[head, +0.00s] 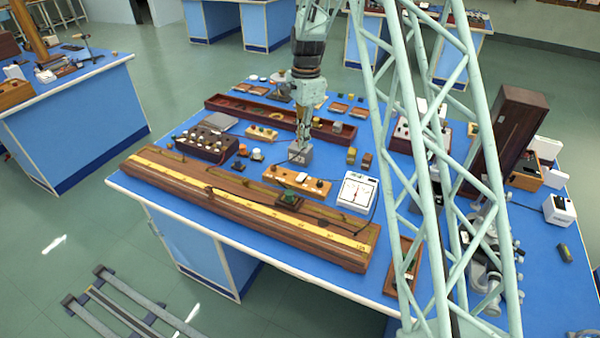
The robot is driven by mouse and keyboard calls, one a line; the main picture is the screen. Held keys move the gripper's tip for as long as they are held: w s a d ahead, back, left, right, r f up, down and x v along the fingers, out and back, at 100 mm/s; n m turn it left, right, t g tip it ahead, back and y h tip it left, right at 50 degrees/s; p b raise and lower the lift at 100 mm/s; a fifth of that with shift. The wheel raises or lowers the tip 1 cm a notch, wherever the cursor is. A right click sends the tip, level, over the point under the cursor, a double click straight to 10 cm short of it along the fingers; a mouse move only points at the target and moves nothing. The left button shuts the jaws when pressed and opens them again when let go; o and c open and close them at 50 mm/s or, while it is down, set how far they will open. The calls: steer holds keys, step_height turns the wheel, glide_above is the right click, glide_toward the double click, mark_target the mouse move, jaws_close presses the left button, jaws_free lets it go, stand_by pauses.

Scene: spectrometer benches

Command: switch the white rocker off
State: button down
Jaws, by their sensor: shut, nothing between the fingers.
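My gripper (302,142) points straight down over the middle of the blue-topped bench. It is shut and empty. Its tips are close above or in front of a dark grey block (300,155); I cannot tell whether they touch it. A small wooden board (278,180) lies nearer the camera, just below the gripper in the picture. It carries a small white piece (301,177) between dark knobs; this may be the white rocker. It is too small to tell which way it is tipped. My gripper is apart from this board.
A long wooden metre bridge (240,205) runs along the front edge. A white meter (356,191) stands right of the board, with a dark cable beside it. A dark knobbed box (205,145) is at left, a long red-brown tray (260,112) behind.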

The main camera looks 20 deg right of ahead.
mark_target(300, 178)
steer(key=m, duration=1)
steer(key=shift+w+d+r+g+y+b, duration=0.1)
steer(key=shift+w+r+g+y+b, duration=0.1)
steer(key=shift+w+g+y+b, duration=0.15)
stand_by(0.4)
steer(key=shift+s+a+f+b, duration=0.25)
steer(key=shift+f, duration=2.05)
steer(key=shift+s+a+f+b, duration=0.2)
steer(key=shift+f+b, duration=0.1)
steer(key=shift+f, duration=2.05)
steer(key=shift+s+a+f+b, duration=0.25)
steer(key=shift+f, duration=2.05)
